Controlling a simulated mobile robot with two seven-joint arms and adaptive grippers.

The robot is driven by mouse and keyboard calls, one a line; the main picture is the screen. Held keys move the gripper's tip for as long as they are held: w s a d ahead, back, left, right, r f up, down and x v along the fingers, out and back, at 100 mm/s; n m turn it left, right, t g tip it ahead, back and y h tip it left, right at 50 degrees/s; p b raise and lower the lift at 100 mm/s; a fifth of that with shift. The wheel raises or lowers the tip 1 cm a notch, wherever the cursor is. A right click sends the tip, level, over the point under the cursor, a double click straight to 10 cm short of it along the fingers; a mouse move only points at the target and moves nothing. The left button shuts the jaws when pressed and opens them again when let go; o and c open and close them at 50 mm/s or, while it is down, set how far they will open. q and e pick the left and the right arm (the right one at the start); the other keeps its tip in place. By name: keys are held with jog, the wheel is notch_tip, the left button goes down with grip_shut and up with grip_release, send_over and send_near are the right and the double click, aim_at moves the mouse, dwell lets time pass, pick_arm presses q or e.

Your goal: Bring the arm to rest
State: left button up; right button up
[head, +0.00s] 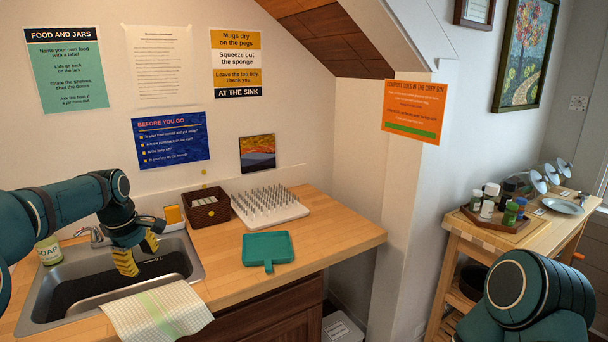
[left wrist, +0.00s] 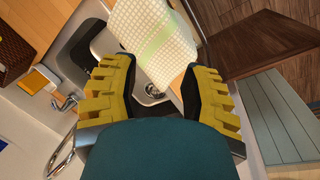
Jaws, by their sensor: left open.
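My left arm comes in from the left in the head view and reaches over the sink (head: 60,307). My left gripper (head: 138,255) hangs above the basin with its yellow fingers pointing down. In the left wrist view the two yellow ribbed fingers (left wrist: 160,95) stand wide apart with nothing between them. A checked cloth (left wrist: 158,38) shows beyond the fingertips, draped over the front edge of the sink in the head view (head: 157,311). My right arm shows at the lower right of the head view; its gripper is out of the picture.
On the wooden counter (head: 335,243) are a brown basket (head: 207,212), a white peg rack (head: 268,208) and a teal dustpan-like tray (head: 267,250). A soap bottle (head: 49,251) and faucet (head: 95,234) stand by the sink. A side table (head: 470,233) at right holds jars. The counter's right end is clear.

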pick_arm(q)
jog(key=s+d+f+m+h, duration=0.1)
jog(key=s+d+f+m, duration=0.3)
jog(key=d+f, duration=0.65)
jog(key=s+d+f+m+h, duration=0.3)
jog(key=d+f, duration=0.5)
jog(key=f, duration=0.6)
jog(key=s+d+f+m, duration=0.2)
jog(key=s+d+f, duration=0.1)
jog(key=s, duration=0.4)
jog(key=s+d+f+m, duration=0.2)
jog(key=s+d+f, duration=0.1)
jog(key=s, duration=0.4)
jog(key=s+d+f+m, duration=0.2)
jog(key=s+d+f, duration=0.1)
jog(key=s, duration=0.4)
jog(key=shift+d+f+m+g+y, duration=0.15)
jog(key=shift+f+m+g+y, duration=0.15)
jog(key=shift+f, duration=0.3)
